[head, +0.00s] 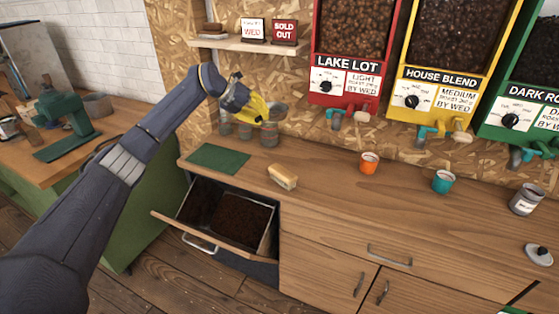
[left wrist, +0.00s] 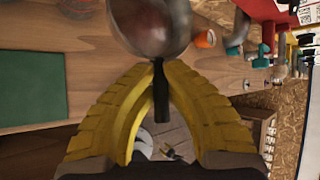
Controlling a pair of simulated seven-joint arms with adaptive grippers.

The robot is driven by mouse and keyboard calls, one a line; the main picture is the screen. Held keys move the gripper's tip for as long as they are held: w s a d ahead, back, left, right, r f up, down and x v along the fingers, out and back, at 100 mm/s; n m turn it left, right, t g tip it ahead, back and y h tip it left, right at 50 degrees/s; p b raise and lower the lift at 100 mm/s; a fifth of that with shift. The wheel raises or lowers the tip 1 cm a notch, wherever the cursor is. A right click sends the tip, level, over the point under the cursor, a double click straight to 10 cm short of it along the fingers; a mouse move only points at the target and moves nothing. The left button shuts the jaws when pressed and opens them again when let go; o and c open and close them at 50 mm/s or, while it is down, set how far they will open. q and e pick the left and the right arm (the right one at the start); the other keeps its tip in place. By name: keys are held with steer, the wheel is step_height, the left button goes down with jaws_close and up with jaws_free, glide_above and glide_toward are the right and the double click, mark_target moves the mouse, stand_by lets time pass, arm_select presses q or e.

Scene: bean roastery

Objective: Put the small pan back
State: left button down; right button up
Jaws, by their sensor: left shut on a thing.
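The small pan (left wrist: 150,25) is a round, shiny metal pan with a brownish inside and a black handle (left wrist: 161,95). It shows at the top of the left wrist view, cut off by the frame edge. My left gripper (left wrist: 158,66) has yellow fingers shut on the handle. In the head view my left gripper (head: 262,110) is raised above the back of the counter, near the wall. There the pan is hard to make out among grey vessels behind the fingers. My right gripper is in neither view.
A green mat (head: 218,161) lies on the wooden counter (head: 325,205). Below it a drawer (head: 187,226) with dark contents stands open. Bean dispensers (head: 345,75) hang behind.

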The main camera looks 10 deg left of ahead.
arm_select(q)
step_height(320, 180, down, 20)
steer(key=shift+r, duration=0.2)
steer(key=c, duration=1.8)
jaws_free()
steer(key=shift+a, duration=0.1)
steer(key=v, duration=1.2)
steer(key=shift+w, duration=0.1)
